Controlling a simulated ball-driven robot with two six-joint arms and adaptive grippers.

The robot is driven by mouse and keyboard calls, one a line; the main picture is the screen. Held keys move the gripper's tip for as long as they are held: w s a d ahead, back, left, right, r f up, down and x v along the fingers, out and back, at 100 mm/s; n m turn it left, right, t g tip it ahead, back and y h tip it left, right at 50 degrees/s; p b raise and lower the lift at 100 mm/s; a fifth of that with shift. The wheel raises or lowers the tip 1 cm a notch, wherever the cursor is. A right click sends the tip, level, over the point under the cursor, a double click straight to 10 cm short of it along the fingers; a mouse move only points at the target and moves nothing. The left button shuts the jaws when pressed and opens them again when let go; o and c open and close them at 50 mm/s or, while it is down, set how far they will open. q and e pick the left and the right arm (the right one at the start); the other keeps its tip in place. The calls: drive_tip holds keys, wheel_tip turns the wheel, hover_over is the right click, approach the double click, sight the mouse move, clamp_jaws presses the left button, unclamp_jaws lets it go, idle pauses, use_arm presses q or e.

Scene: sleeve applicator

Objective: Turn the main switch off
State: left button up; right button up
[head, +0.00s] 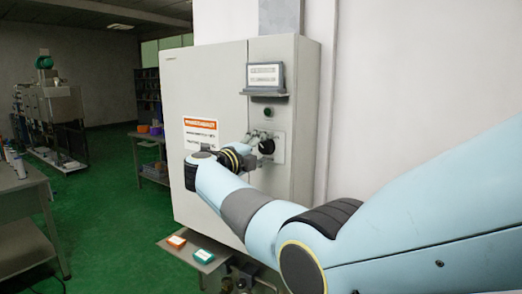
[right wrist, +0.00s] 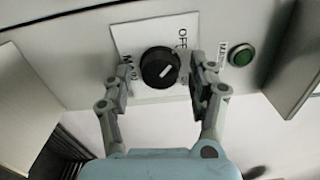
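The main switch is a round black knob with a white pointer line (right wrist: 160,68) on a pale plate on the cabinet front. In the head view the knob (head: 267,146) is partly hidden by my right gripper (head: 260,142). In the right wrist view my right gripper (right wrist: 161,62) is open, one finger on each side of the knob, with gaps showing between fingers and knob. The word OFF (right wrist: 183,38) stands on the plate near the right finger. The pointer line slants toward the right finger. My left gripper is not in view.
The grey cabinet (head: 220,75) carries a small display (head: 265,77) above the switch and a green button (right wrist: 241,55) beside it. A low shelf (head: 180,252) with orange and teal boxes stands below. A bench (head: 20,180) is at the left; the green floor between is clear.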

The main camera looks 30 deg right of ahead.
drive_tip(key=v, duration=0.7)
drive_tip(key=shift+a, duration=0.25)
drive_tip(key=shift+s, duration=0.1)
